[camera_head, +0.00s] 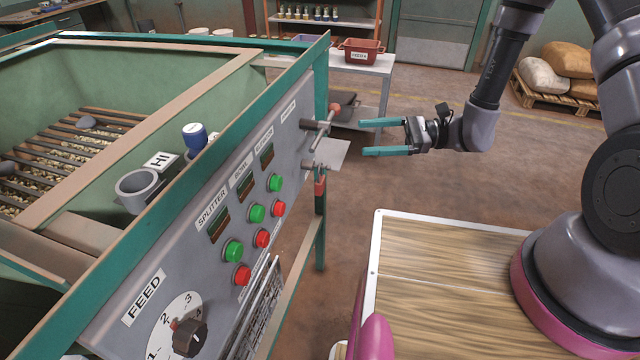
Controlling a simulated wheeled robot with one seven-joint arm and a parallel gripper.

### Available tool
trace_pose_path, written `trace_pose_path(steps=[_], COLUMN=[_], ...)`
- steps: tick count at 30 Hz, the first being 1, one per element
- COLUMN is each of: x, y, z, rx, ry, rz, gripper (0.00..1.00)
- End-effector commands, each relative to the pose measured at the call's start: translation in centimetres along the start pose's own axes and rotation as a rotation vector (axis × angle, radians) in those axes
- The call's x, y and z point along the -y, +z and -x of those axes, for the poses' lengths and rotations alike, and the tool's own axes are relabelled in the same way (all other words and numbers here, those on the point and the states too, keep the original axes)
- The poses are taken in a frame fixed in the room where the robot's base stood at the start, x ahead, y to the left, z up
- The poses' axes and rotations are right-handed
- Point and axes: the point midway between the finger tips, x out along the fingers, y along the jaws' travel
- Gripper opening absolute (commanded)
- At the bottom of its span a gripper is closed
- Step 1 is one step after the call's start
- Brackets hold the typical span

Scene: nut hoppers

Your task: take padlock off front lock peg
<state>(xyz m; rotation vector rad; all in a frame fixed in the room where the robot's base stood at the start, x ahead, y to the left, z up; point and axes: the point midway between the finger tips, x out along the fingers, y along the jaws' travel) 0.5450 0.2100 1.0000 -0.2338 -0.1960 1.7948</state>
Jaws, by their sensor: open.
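A small red padlock (320,187) hangs at the far end of the grey control panel (222,255), low by the frame's corner post. A short peg (309,166) sticks out from the panel just above it; how the shackle sits on it is too small to tell. My gripper (364,138) is open and empty, with two teal fingers pointing left towards the panel's far end. It appears above and to the right of the padlock, apart from it in the picture.
A lever with a red knob (334,108) sticks out above the peg. Green and red buttons and a feed dial (188,338) are on the panel. A side table with a red bin (362,51) stands behind. Open floor lies right of the panel.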

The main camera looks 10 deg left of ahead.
Motion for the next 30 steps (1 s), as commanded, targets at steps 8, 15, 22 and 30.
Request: trace_pose_path(steps=[8,15,22,30], x=[-3.2,-4.3,-3.3,-2.9], y=[-9.3,-12.1,-12.3,-12.4], z=[-2.3,-3.3,-6.8,-9.0], rx=[0.027,0.014,0.014,0.013], ry=[-0.238,-0.31,-0.31,-0.311], rz=[-0.213,-0.266,-0.264,-0.266], gripper=[0.88,0.88,0.88,0.88])
